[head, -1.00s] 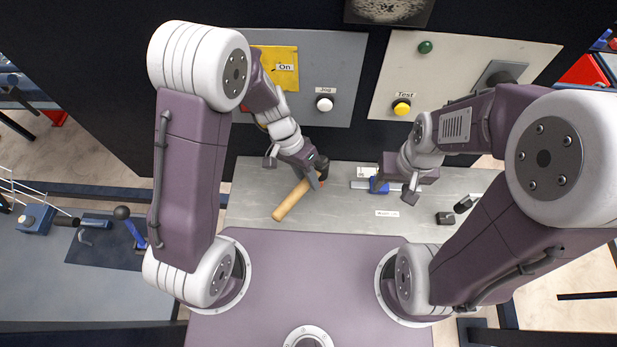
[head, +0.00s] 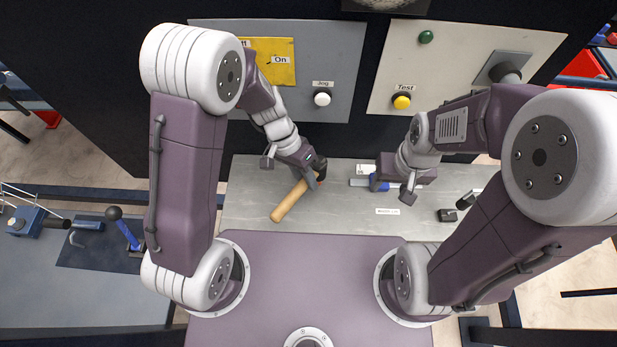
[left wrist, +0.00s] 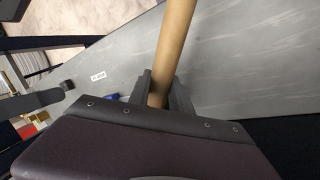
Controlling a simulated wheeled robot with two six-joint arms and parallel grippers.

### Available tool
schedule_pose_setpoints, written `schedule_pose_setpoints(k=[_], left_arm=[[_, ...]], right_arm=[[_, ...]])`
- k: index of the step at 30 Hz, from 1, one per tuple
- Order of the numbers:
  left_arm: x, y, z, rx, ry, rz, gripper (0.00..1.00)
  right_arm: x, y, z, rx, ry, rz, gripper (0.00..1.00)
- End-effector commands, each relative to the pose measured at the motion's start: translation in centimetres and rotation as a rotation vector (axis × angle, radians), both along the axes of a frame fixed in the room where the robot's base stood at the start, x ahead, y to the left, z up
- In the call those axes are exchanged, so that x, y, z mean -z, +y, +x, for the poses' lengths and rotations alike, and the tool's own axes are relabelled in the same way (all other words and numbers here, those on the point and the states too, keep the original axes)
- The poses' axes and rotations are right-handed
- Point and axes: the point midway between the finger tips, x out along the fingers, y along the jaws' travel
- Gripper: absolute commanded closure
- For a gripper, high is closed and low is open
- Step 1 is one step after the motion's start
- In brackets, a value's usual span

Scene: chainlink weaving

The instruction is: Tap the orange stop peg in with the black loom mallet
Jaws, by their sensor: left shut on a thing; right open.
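The mallet's pale wooden handle (head: 290,202) slants over the grey metal bench (head: 245,205). Its dark head (head: 321,168) is partly hidden by my left gripper (head: 314,178). My left gripper is shut on the handle; in the left wrist view the handle (left wrist: 173,45) stands between both fingers. I cannot tell whether the mallet touches the bench. My right gripper (head: 392,190) is open, low over the bench beside a blue-handled tool (head: 379,184). I cannot make out the orange stop peg clearly; it may be hidden behind the left gripper or the mallet head.
A small black block (head: 446,215) and a dark cylinder lie at the bench's right. A white label (head: 388,211) is at its middle. Behind rises a dark machine with a yellow plate (head: 270,62), a white button (head: 322,99) and a yellow button (head: 401,102).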

Motion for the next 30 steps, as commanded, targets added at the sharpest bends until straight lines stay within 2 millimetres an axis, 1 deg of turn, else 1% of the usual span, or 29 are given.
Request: schedule_pose_setpoints(k=[2,5,15,17,30], left_arm=[[-0.2,0.0,0.0,0.000,-0.001,-0.001,1.00],[-0.9,0.0,0.0,0.000,-0.001,-0.001,1.00],[-5.1,0.0,0.0,0.001,-0.001,-0.001,1.00],[-5.3,0.0,0.0,0.001,-0.001,-0.001,1.00],[-5.0,0.0,0.0,0.000,0.000,0.000,1.00]], right_arm=[[-0.1,0.0,0.0,0.000,0.000,0.000,0.45],[-0.8,0.0,0.0,0.000,0.000,0.000,0.45],[-4.0,0.0,0.0,0.000,0.000,0.000,0.45],[-4.1,0.0,0.0,0.000,0.000,0.000,0.45],[-3.8,0.0,0.0,0.000,0.000,0.000,0.45]])
